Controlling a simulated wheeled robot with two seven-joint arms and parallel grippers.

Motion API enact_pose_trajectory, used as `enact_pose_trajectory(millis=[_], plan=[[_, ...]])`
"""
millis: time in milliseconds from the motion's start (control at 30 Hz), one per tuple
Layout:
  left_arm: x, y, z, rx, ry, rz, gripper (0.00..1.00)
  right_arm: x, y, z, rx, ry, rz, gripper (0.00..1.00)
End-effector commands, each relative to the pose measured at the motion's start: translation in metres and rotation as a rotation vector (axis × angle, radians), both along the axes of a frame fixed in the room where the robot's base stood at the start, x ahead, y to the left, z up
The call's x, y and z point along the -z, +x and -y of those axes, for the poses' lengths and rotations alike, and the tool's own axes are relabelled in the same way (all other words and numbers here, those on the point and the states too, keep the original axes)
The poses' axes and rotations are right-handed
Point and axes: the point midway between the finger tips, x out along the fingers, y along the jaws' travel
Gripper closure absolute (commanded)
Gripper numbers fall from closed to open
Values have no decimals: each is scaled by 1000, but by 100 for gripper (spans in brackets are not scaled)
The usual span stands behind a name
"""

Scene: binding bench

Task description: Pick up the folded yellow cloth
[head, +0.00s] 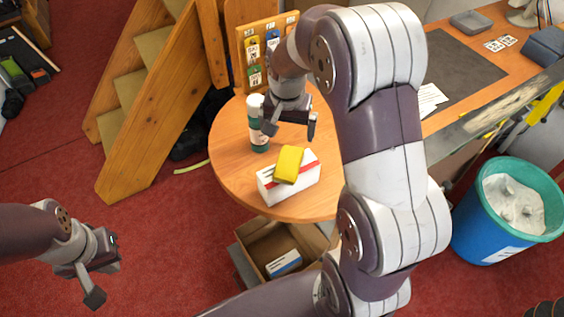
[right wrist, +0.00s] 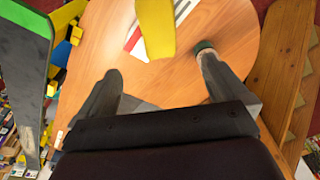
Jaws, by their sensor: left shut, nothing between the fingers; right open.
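The folded yellow cloth (head: 288,165) lies draped over a white box with a red stripe (head: 283,190) on the round wooden table. My right gripper (head: 290,127) is above the table, just behind the cloth, open and empty. In the right wrist view the cloth (right wrist: 156,28) is ahead of the open fingers (right wrist: 160,78), apart from them, with the white box (right wrist: 184,10) beneath it. My left gripper (head: 104,269) is shut and empty, over the red floor at the lower left.
A white and green bottle (head: 258,125) stands on the round table (head: 228,150), close beside my right gripper. A wooden rack (head: 251,47) stands at the back. A cardboard box (head: 262,246) is below the table's front, and a blue bin (head: 484,232) is at right.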

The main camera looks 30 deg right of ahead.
Motion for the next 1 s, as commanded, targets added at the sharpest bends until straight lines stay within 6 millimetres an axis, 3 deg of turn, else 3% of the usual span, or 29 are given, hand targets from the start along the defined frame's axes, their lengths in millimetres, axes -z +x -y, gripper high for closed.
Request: enact_pose_trajectory(millis=[300, 433, 600, 700, 967, 1000], plan=[[-21, 1, 0, 0, 0, 1, 100, 57, 1, 4, 48, 7, -14, 0], [-26, 0, 0, 0, 0, 1, 100, 74, 2, 5, 47, 7, -12, 0], [-50, 0, 0, 0, 0, 1, 100, 99, -1, 7, 45, 7, -16, 0], [-52, 0, 0, 0, 0, 1, 100, 119, 1, 8, 45, 6, -13, 0], [-51, 0, 0, 0, 0, 1, 100, 128, 3, 8, 44, 6, -8, 0], [-51, 0, 0, 0, 0, 1, 100, 128, 3, 8, 44, 6, -8, 6]])
